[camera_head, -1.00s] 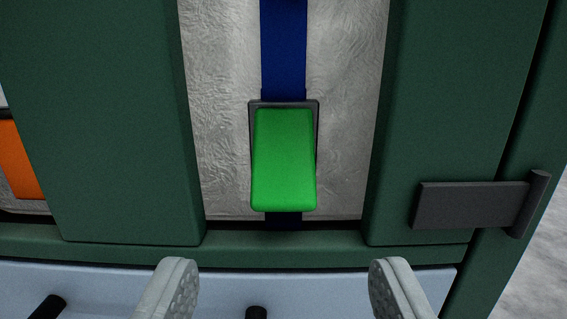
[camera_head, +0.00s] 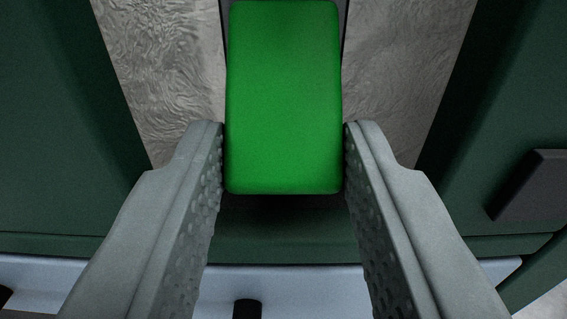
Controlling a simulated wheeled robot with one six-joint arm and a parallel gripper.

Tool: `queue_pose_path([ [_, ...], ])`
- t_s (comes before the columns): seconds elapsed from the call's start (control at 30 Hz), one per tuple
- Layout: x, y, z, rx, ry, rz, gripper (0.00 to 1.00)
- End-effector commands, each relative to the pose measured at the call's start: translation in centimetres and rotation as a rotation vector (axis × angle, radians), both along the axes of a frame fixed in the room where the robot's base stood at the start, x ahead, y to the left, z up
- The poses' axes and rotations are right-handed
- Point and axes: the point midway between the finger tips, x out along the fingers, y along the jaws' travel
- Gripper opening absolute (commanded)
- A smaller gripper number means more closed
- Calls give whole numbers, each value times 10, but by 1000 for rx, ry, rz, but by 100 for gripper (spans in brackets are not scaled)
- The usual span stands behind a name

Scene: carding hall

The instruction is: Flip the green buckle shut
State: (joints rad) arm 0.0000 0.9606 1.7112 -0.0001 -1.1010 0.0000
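The green buckle (camera_head: 283,95) fills the top middle of the view, in front of a grey textured surface. My gripper (camera_head: 284,150) has one finger on each side of the buckle's lower end. The fingertips are very close to its left and right edges; I cannot tell whether they touch it or grip it. The buckle's top end runs up to the picture's upper edge.
Dark green panels stand at the left (camera_head: 60,120) and right (camera_head: 490,90). A dark hinge-like block (camera_head: 535,185) sits on the right panel. Below are a dark green rail (camera_head: 285,250) and a pale blue ledge (camera_head: 300,285) with a short black peg (camera_head: 247,308).

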Motion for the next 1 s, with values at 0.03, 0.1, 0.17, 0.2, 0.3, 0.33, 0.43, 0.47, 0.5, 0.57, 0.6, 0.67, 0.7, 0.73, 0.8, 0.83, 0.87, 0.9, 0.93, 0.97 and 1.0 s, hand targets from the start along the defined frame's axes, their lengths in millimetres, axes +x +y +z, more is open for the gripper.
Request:
queue_pose_path([
  [0.03,0,0,0,0,0,0,21],
  [0.1,0,0,0,0,0,0,12],
  [0.17,0,0,0,0,-1,0,12],
  [0.2,0,0,-1,0,-4,0,12],
  [0.3,1,0,-4,0,-29,0,12],
  [0.33,2,0,-5,0,-43,0,12],
  [0.43,4,0,-9,0,-104,0,12],
  [0.47,5,0,-10,0,-125,0,12],
  [0.5,6,0,-10,0,-153,0,12],
  [0.57,8,0,-13,0,-191,0,12],
  [0.6,9,0,-13,0,-218,0,12],
  [0.67,11,0,-15,0,-257,0,12],
  [0.7,12,0,-16,0,-281,0,12],
  [0.73,12,0,-16,0,-300,0,12],
  [0.8,14,0,-18,0,-334,0,12],
  [0.83,14,0,-18,0,-346,0,12],
  [0.87,15,0,-18,0,-358,0,12],
  [0.9,15,0,-18,0,-370,0,12],
  [0.93,16,0,-19,0,-377,0,12],
  [0.97,16,0,-19,0,-383,0,12],
  [1.0,16,0,-19,0,-388,0,12],
])
